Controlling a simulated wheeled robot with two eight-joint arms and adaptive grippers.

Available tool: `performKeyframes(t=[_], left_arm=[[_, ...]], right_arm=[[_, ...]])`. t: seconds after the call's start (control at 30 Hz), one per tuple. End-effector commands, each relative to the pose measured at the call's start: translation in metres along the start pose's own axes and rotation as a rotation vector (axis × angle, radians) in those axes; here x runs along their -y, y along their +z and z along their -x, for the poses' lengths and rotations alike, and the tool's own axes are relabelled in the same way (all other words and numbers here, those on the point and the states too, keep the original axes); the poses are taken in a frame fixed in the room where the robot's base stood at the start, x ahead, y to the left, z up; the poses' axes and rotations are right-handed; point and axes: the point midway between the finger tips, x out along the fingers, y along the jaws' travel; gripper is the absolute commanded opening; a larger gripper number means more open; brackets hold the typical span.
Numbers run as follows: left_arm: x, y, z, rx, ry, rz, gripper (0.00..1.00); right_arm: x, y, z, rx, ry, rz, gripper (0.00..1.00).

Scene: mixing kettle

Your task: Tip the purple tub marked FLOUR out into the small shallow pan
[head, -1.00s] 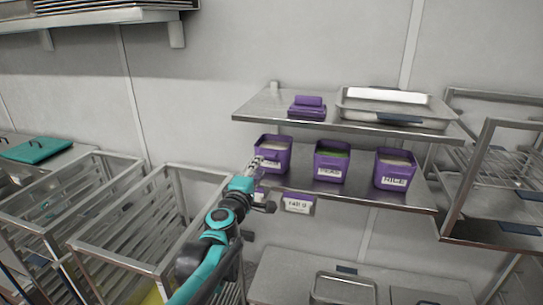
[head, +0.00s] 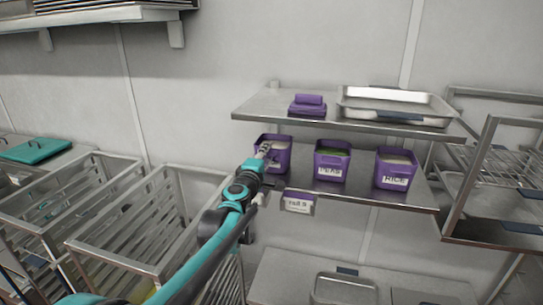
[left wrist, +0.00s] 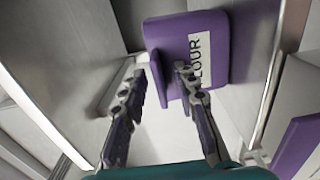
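The purple tub (head: 279,160) stands at the left end of the middle wall shelf, with pale contents. The left wrist view shows its purple wall (left wrist: 222,60) with a white label reading "LOUR", partly covered by a finger. My left gripper (head: 263,151) is at the tub's front left, by its rim. In the left wrist view its two fingers (left wrist: 160,88) are apart, with a purple edge of the tub between their tips; no grip shows. A small shallow metal pan (head: 345,279) sits on the counter below. My right gripper is out of view.
Purple tubs of green peas (head: 331,163) and rice (head: 395,170) stand to the right on the same shelf (head: 350,195). The upper shelf (head: 270,105) is close above, holding a metal tray (head: 397,100). Metal racks (head: 145,215) stand at left; another rack (head: 470,190) at right.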

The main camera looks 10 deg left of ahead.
Motion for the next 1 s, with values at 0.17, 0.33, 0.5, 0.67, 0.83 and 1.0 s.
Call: performKeyframes(t=[0.17,0.33,0.5,0.67,0.83,1.0], left_arm=[[0.000,0.000,0.000,0.000,0.000,0.000,0.03],[0.000,0.000,0.000,0.000,0.000,0.000,0.00],[-0.003,0.000,0.000,0.000,0.000,0.000,0.00],[-0.015,0.000,0.000,0.000,0.000,0.000,0.00],[-0.033,0.000,0.000,0.000,0.000,0.000,0.00],[-0.050,0.000,0.001,0.000,0.000,0.000,0.00]], right_arm=[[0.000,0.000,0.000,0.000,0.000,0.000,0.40],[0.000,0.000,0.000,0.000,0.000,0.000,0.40],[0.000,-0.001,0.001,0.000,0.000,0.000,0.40],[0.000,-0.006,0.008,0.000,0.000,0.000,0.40],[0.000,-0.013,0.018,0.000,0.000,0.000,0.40],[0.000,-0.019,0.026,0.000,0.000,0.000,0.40]])
